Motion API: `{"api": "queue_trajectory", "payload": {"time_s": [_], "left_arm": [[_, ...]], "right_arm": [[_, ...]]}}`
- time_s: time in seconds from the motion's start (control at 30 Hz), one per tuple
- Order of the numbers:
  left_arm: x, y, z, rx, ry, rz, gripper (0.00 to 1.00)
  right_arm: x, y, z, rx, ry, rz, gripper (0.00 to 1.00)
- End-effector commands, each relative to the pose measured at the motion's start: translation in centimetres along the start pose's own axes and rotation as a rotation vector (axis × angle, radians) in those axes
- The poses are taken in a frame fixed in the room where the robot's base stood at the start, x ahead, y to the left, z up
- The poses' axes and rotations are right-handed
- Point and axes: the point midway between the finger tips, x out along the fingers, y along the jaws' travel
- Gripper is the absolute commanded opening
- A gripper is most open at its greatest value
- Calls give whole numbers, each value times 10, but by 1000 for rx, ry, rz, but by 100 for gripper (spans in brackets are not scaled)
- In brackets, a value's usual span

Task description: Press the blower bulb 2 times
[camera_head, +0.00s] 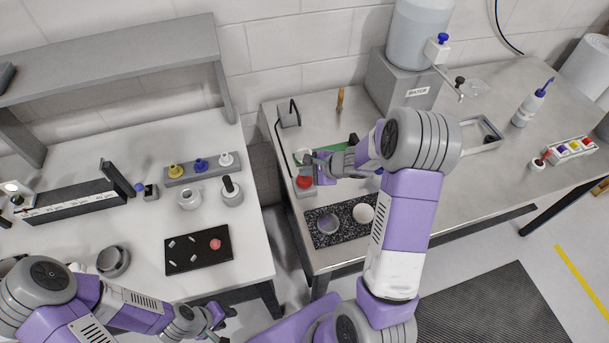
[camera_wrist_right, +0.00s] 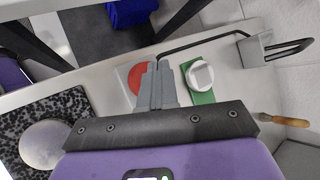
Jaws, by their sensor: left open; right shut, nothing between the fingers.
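The red rounded piece (camera_head: 304,182), which looks like the blower bulb, sits on a pale base at the left edge of the right table. In the right wrist view the red piece (camera_wrist_right: 135,78) is partly hidden by my fingers. My right gripper (camera_head: 308,160) is shut and empty. Its fingertips (camera_wrist_right: 158,68) overlap the red piece's edge in the wrist view; I cannot tell whether they touch it. My left gripper (camera_head: 217,326) is open at the bottom of the head view, in front of the left table, and holds nothing visible.
A green board with a white round part (camera_wrist_right: 200,75) lies beside the red piece. A grey stand with a bent rod (camera_head: 289,112) is behind. A speckled mat (camera_head: 343,237) with round dishes lies in front. A wooden-handled tool (camera_head: 340,98) lies at the back.

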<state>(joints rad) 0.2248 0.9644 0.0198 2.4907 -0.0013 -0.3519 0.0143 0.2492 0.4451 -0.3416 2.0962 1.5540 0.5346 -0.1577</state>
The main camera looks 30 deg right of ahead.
Motion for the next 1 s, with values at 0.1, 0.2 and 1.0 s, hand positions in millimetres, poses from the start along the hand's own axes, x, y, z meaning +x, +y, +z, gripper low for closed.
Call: {"api": "queue_trajectory", "payload": {"time_s": [0.1, 0.2, 1.0], "left_arm": [[2, -1, 0, 0, 0, 0, 40], [3, -1, 0, 0, 0, 0, 40], [10, -4, 0, 0, 0, 0, 40]], "right_arm": [[1, 1, -1, 0, 1, 1, 0], [2, 2, -2, 0, 1, 1, 0], [6, 6, -5, 1, 2, 2, 0]]}}
